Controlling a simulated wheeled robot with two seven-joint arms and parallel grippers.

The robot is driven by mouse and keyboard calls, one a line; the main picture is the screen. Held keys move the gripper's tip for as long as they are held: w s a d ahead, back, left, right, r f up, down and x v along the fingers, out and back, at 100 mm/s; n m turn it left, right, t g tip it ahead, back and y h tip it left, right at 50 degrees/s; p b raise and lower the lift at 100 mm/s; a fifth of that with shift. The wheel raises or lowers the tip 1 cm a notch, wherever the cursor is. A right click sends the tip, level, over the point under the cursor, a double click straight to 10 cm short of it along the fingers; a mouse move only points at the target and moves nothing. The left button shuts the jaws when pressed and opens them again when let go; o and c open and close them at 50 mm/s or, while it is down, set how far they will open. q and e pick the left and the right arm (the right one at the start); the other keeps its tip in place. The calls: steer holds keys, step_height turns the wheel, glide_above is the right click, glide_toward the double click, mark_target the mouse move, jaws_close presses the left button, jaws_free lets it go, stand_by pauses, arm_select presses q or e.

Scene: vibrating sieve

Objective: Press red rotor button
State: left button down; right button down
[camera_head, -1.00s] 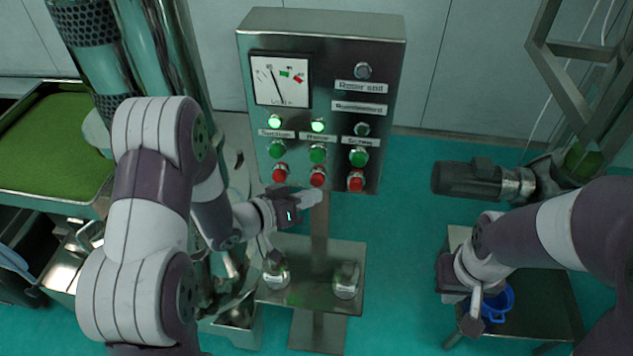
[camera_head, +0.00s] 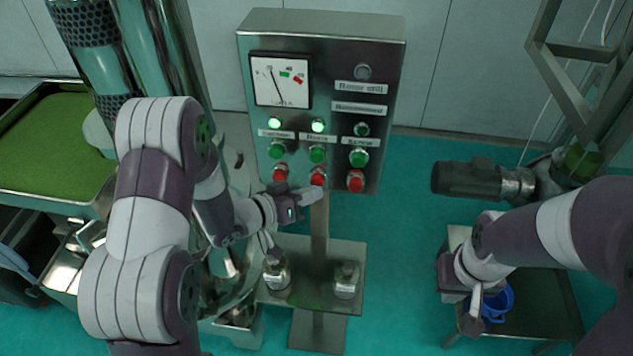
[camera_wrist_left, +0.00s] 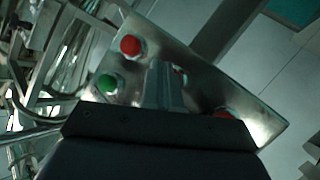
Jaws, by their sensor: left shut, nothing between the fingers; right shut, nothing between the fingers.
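The control panel (camera_head: 348,90) has three columns labelled, it seems, suction, rotor and screw. The red rotor button (camera_head: 317,177) is the middle one of the bottom row, below the green rotor button (camera_head: 317,154). My left gripper (camera_head: 313,194) is shut and empty, its fingertips just below and in front of the red rotor button; I cannot tell whether they touch it. In the left wrist view the fingertips (camera_wrist_left: 165,80) point at the panel face, with some red showing just beside them. My right gripper (camera_head: 474,312) is shut and empty, low at the right, away from the panel.
Red buttons for suction (camera_head: 280,173) and screw (camera_head: 355,181) sit close on either side. The suction lamp (camera_head: 275,123) and rotor lamp (camera_head: 317,125) glow green; the screw lamp (camera_head: 361,129) is dark. A blue container (camera_head: 499,302) stands near my right gripper.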

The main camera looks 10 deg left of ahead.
arm_select(q)
steer(key=shift+w, duration=0.5)
stand_by(0.6)
steer(key=shift+s, duration=0.95)
steer(key=s, duration=0.5)
steer(key=shift+p, duration=0.4)
